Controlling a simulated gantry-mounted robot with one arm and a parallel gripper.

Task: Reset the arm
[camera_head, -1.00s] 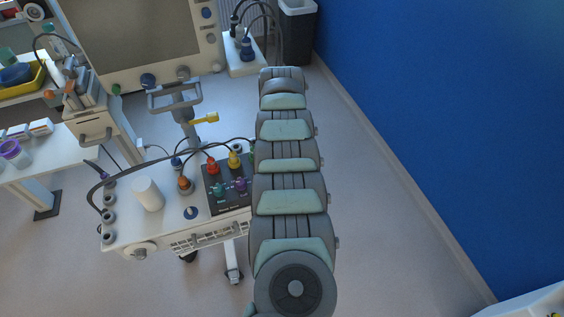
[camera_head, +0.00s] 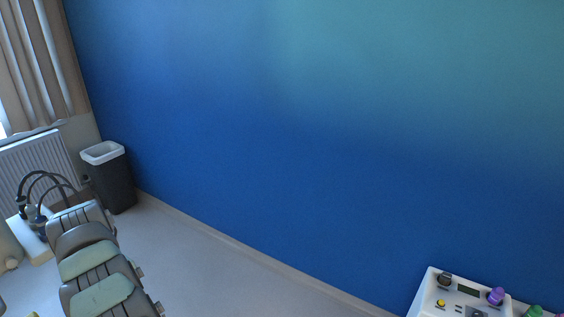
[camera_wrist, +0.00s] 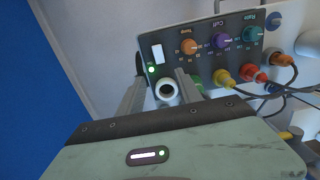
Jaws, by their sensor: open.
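My arm (camera_head: 88,262) shows at the lower left of the head view as a chain of grey segments with pale green pads. Its gripper end is outside that view. In the wrist view my gripper (camera_wrist: 161,80) has two grey fingers apart, in front of a dark control panel (camera_wrist: 172,34). A round white piece with a dark hole (camera_wrist: 167,91) shows between the fingers. I cannot tell whether they touch it.
The panel has orange, purple and teal knobs, with a yellow plug (camera_wrist: 223,77) and a red plug (camera_wrist: 253,74) on cables beside the fingers. In the head view a dark bin (camera_head: 112,180) stands by the blue wall (camera_head: 300,150), and a white control box (camera_head: 425,300) is at the lower right.

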